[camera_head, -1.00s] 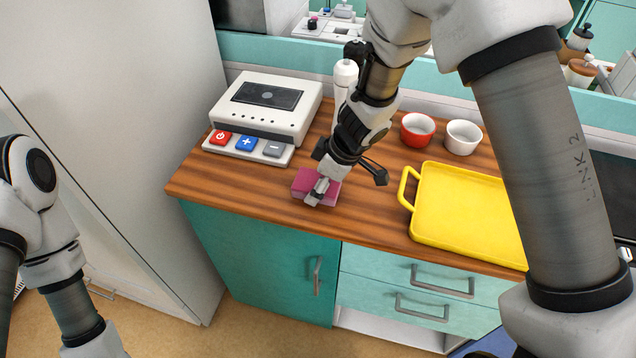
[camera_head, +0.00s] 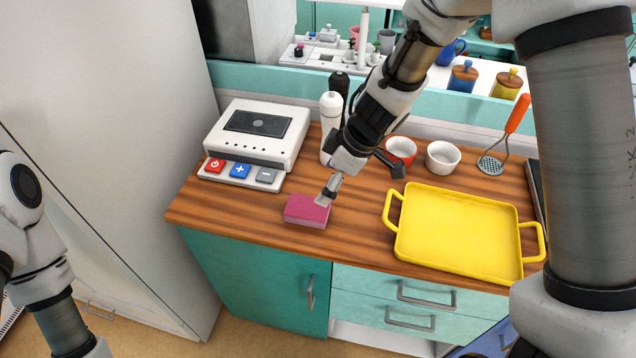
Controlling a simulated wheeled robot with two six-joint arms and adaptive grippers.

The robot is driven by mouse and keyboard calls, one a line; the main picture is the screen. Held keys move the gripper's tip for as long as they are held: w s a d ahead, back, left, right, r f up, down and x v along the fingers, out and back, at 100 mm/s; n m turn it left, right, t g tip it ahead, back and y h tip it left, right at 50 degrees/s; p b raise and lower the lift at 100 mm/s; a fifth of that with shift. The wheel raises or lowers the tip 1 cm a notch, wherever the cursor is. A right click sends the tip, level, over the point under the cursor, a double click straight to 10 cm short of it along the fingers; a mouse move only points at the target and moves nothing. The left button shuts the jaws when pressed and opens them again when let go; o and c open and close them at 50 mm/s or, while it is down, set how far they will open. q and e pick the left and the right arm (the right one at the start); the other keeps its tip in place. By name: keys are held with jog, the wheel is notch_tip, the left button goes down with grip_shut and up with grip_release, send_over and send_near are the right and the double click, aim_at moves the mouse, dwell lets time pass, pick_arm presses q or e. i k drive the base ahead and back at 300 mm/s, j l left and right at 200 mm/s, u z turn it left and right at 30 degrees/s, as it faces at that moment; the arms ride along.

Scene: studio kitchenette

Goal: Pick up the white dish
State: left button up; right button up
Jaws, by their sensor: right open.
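The white dish (camera_head: 443,158) is a small round bowl near the back of the wooden counter, right of a similar red dish (camera_head: 401,150). My right gripper (camera_head: 325,199) is open, with its fingertips low at the right end of the pink sponge (camera_head: 306,211). It is to the left of and nearer than the white dish, well apart from it. Whether the fingers touch the sponge is unclear. My left arm shows at the left edge, but its gripper is out of view.
A yellow tray (camera_head: 457,267) with two handles lies in front of the white dish. An orange-handled masher (camera_head: 507,140) is at right. The counter left of the sponge is clear.

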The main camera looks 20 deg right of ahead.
aim_at(443, 158)
jog(key=z, duration=1.45)
